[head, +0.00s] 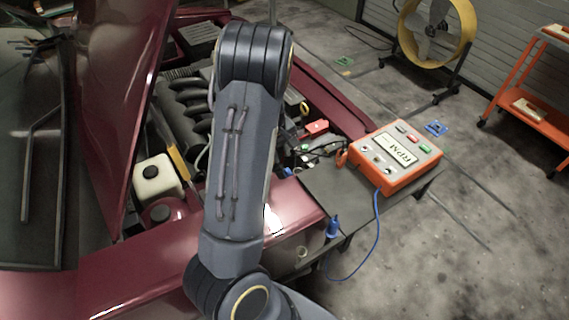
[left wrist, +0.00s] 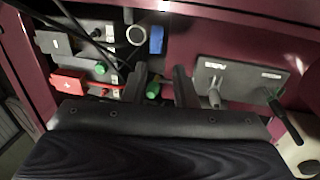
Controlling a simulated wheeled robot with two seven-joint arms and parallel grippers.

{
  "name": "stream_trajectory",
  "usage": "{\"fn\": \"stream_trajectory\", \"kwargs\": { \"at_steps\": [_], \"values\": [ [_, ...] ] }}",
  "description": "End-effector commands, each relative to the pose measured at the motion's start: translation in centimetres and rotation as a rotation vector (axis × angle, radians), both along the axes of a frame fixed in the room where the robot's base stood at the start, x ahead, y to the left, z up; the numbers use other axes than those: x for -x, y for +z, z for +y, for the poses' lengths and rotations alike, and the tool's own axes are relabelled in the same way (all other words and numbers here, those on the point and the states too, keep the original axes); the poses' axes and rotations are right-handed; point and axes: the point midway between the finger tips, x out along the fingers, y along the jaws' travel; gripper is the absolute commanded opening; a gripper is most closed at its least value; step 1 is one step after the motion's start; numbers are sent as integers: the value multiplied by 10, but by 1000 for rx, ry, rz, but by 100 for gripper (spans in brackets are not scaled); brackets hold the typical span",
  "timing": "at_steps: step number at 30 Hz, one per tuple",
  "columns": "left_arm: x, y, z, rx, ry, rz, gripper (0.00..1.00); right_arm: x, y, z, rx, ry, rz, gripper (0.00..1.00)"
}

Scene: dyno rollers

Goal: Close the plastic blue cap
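The blue cap (left wrist: 156,40) shows in the left wrist view as a small blue piece in the engine bay. It stands just right of a pale round opening (left wrist: 136,35) and apart from it. My left gripper (left wrist: 159,80) is open, with a gap between its two fingers and nothing held. In that view its fingertips are below the cap, not touching it. In the head view my left arm stands across the middle of the picture and hides its gripper and part of the bay. My right gripper is in neither view.
An orange RPM box (head: 396,158) sits on a dark table at the bay's right, with a blue cable and a blue clamp (head: 332,228). A white reservoir (head: 157,180) is left of my arm. Green knobs (left wrist: 152,90) and black blocks crowd the bay. The raised hood (head: 112,110) bounds the left.

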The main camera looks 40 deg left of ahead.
Motion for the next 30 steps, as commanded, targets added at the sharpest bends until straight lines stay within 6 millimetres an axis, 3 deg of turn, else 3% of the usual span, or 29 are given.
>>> {"fn": "stream_trajectory", "kwargs": {
  "at_steps": [15, 26, 30],
  "values": [
    [-10, -69, -3, -1, 2, 5, 25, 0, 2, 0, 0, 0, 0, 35],
    [-13, -77, -3, -1, 1, 2, 25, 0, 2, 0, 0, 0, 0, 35],
    [-12, -77, -3, -1, 1, 2, 11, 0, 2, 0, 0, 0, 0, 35]
  ]
}}
